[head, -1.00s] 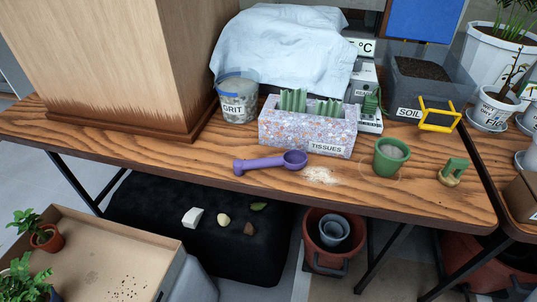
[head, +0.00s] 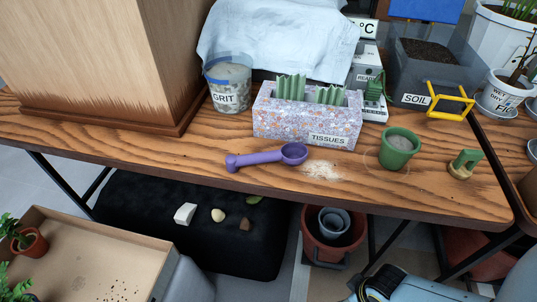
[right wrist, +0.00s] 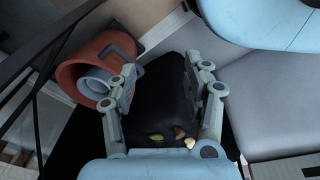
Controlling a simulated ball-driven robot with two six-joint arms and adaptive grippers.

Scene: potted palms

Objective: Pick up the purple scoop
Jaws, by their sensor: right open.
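The purple scoop (head: 266,157) lies on the wooden table (head: 190,157) near its front edge, its round bowl to the right and its handle to the left. Nothing touches it from above. My right gripper (right wrist: 160,88) is open and empty in the right wrist view, its two fingers spread below the table level, with the black cushion-like block (right wrist: 158,100) beyond them. The scoop does not show in the right wrist view. In the head view only part of my right arm shows at the bottom right. My left gripper is not in view.
Behind the scoop stand a tissue box (head: 290,120) and a grit bucket (head: 228,88). A red pot (head: 333,238) stands below the table. The tabletop left of the scoop is clear.

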